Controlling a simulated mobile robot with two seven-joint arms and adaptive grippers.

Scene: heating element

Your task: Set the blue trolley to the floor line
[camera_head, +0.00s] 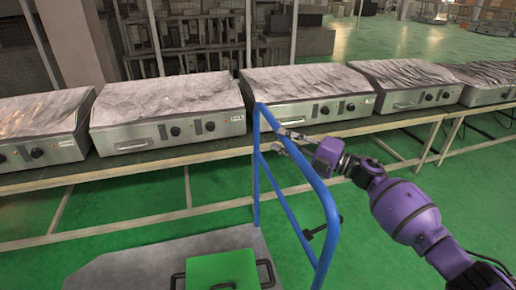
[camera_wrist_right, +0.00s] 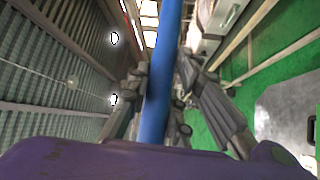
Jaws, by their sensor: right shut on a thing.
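The blue trolley's tubular handle (camera_head: 291,220) rises in the middle of the head view, above its grey deck (camera_head: 150,266). My right gripper (camera_head: 287,140) is at the upper part of the handle, shut on the blue tube. In the right wrist view the blue tube (camera_wrist_right: 160,75) runs between the fingers of my right gripper (camera_wrist_right: 165,90). A green case (camera_head: 222,270) with black handles sits on the deck. The trolley's wheels and front are out of view. I cannot make out the floor line. My left gripper is not in view.
A long conveyor table (camera_head: 130,167) crosses behind the trolley. It carries several metal heating units (camera_head: 310,100) wrapped in plastic. Green floor (camera_head: 365,235) is open to the right of the trolley. A grey column (camera_head: 75,40) stands at the back left.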

